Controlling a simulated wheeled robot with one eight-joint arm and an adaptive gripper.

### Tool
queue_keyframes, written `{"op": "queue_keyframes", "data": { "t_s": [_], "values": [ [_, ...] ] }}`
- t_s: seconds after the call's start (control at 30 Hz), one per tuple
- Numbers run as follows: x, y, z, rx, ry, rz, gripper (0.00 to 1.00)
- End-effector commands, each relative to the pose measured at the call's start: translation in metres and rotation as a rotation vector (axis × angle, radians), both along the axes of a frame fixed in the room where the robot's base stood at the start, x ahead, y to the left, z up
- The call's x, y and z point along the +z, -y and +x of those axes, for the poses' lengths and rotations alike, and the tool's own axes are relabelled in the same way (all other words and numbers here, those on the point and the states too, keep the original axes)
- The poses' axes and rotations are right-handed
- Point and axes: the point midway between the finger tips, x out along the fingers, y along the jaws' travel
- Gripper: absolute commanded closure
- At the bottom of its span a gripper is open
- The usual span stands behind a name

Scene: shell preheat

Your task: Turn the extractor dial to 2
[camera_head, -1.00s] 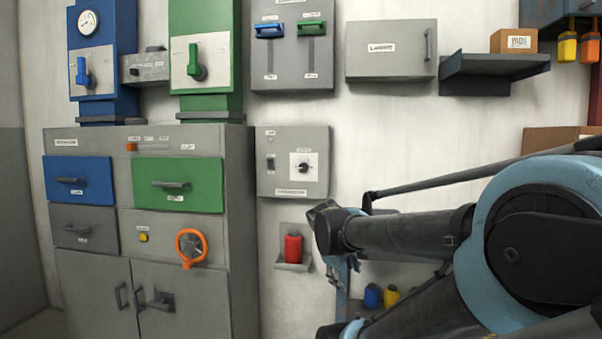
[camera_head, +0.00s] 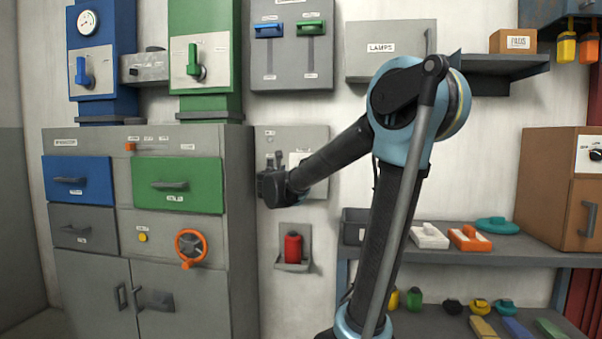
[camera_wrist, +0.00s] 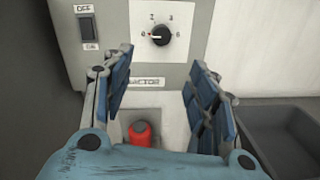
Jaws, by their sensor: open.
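The extractor dial (camera_wrist: 158,34) is a round black knob on a white plate in the wrist view. Its light mark points left, towards the 0; other numbers stand around it, too small to read surely. It sits on a grey wall box (camera_head: 310,133), whose label is partly hidden and ends in "CTOR". In the head view my arm hides the dial. My gripper (camera_wrist: 161,62) is open and empty, its blue-padded fingers apart, below the dial in the wrist picture and not touching it. In the head view my gripper (camera_head: 270,172) is in front of the box's lower left.
A rocker switch (camera_wrist: 86,27) labelled OFF is left of the dial. A red container (camera_head: 293,247) stands in a wall holder below the box. The grey cabinet (camera_head: 240,230) is close on the left. A shelf (camera_head: 460,256) with several items is at right.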

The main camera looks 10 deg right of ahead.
Motion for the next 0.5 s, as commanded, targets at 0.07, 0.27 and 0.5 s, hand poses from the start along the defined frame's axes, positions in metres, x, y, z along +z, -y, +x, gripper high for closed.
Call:
{"op": "queue_keyframes", "data": {
  "t_s": [0.07,0.27,0.5],
  "values": [
    [0.000,0.004,0.007,-0.002,0.000,0.000,0.47],
    [0.000,0.016,0.036,-0.005,0.000,0.002,0.47],
    [0.000,0.032,0.073,-0.005,0.001,0.004,0.47]
  ]
}}
